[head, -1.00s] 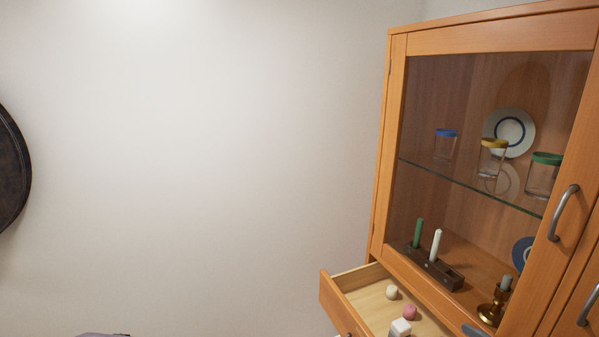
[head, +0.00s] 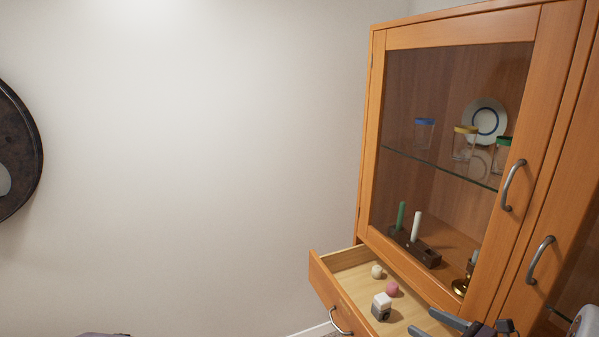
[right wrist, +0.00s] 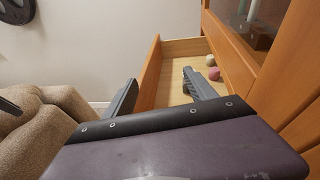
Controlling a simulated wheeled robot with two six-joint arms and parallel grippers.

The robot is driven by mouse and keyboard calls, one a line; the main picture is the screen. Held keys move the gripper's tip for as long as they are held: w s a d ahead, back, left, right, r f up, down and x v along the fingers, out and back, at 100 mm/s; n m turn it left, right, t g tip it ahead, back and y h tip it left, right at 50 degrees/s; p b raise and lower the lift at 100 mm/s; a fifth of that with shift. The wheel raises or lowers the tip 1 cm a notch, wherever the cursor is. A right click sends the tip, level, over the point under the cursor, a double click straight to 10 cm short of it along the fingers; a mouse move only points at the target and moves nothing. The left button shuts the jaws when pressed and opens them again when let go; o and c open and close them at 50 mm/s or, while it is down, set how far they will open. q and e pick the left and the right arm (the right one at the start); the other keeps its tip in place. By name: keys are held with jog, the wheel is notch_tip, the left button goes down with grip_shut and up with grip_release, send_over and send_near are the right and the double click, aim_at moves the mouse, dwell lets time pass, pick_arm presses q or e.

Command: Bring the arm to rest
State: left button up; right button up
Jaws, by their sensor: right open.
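My right gripper (head: 424,322) shows at the bottom right of the head view, over the near part of the open drawer (head: 322,278). Its two fingers are apart with nothing between them. In the right wrist view the open fingers (right wrist: 160,76) stand either side of the drawer's wooden side (right wrist: 151,72); I cannot tell whether they touch it.
The glass-doored cabinet (head: 373,130) rises above. Brown upholstery (right wrist: 45,130) is at left in the wrist view.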

jog(key=s+a+f+n+g+y+b, duration=0.15)
jog(key=s+a+n+g, duration=0.25)
jog(key=a, duration=0.4)
jog(key=s+a+f+n+g+b, duration=0.25)
jog(key=a+n, duration=0.25)
jog(key=a, duration=0.3)
jog(key=s+a+f+n+g+y+b, duration=0.1)
jog(key=s+a+f+n+g, duration=0.3)
jog(key=a, duration=0.3)
jog(key=s+d+f+n+g+h+b, duration=0.1)
jog(key=s+f+n+g+h+b, duration=0.1)
jog(key=s+f+n+g+h, duration=0.5)
jog(key=d+f+n+t+h, duration=0.1)
jog(key=d+n+t+h, duration=0.2)
jog(key=d+n+t, duration=0.3)
jog(key=d+n, duration=0.2)
jog(key=d, duration=0.1)
jog(key=shift+f+n, duration=0.15)
jog(key=shift+n, duration=0.25)
jog(key=shift+s+d, duration=0.1)
jog(key=shift+d, duration=0.05)
